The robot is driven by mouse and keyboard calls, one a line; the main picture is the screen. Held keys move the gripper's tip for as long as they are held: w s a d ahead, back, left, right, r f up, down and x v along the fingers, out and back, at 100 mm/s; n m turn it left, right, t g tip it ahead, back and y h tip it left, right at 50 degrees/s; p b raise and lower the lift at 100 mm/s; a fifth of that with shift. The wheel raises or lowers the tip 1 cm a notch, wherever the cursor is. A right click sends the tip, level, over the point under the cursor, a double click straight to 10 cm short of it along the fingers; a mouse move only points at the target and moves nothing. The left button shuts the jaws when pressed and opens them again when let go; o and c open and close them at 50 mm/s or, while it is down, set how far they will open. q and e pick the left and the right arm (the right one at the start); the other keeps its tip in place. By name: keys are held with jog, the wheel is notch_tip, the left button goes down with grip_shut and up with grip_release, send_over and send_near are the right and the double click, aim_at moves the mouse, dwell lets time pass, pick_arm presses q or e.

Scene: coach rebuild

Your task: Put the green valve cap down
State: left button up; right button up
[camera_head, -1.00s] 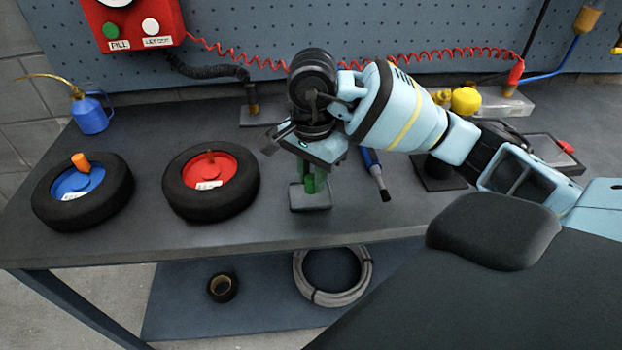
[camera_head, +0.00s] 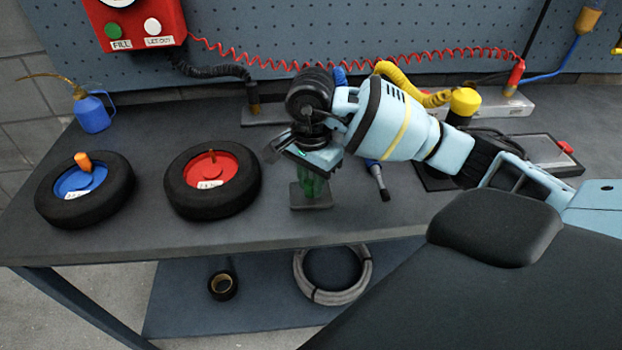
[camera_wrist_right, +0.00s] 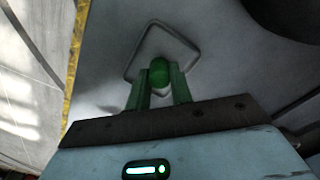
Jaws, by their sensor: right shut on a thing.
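The green valve cap (camera_wrist_right: 158,72) is a small, rounded green piece between the green fingers of my right gripper (camera_wrist_right: 158,90) in the right wrist view. The gripper is shut on it. In the head view my right gripper (camera_head: 313,184) points down over a small grey square pad (camera_head: 312,203) on the bench. The pad (camera_wrist_right: 170,32) also shows beyond the cap in the wrist view. The cap itself is hard to make out in the head view, and I cannot tell whether it touches the pad. My left gripper is not in view.
Two tyres, one with a blue hub (camera_head: 85,188) and one with a red hub (camera_head: 212,180), lie left of the gripper. A dark-tipped tool (camera_head: 380,182) lies just right of it. A blue oil can (camera_head: 93,113) stands back left. Bare bench lies in front of the pad.

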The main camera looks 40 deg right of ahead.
aim_at(311, 180)
jog(key=shift+f, duration=0.15)
jog(key=o, duration=0.7)
jog(key=shift+o, duration=0.2)
jog(key=shift+r, duration=0.3)
notch_tip(311, 180, up, 12)
jog(key=p, duration=0.1)
jog(key=shift+f, duration=0.15)
